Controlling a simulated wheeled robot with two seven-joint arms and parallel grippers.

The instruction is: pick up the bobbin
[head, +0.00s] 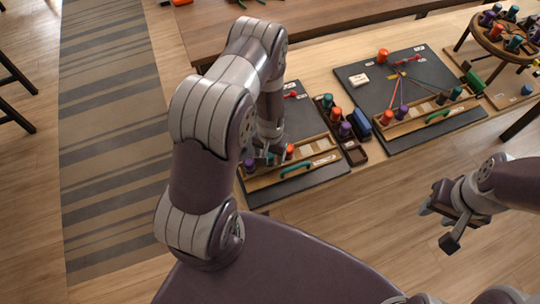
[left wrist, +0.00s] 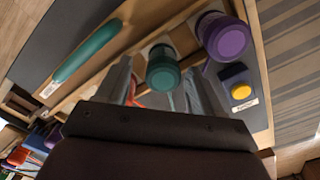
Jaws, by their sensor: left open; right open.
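My left gripper (head: 273,153) is low over the wooden rack (head: 262,181) of the left board, open. In the left wrist view a teal bobbin (left wrist: 163,70) stands between its two fingers, seen from above; whether they touch it is unclear. A purple bobbin (left wrist: 226,37) stands beside it, outside the fingers. In the head view the purple bobbin (head: 249,165) is left of the gripper and an orange-red bobbin (head: 290,152) is right of it. My right gripper (head: 452,215) is open and empty, over the floor at the right, away from the boards.
A dark tray (head: 352,150) with several bobbins stands between the left board and the right board (head: 365,92). A green handle (head: 296,169) is at the left rack's front. A round stand (head: 492,40) with bobbins is at the far right. My left arm hides part of the left board.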

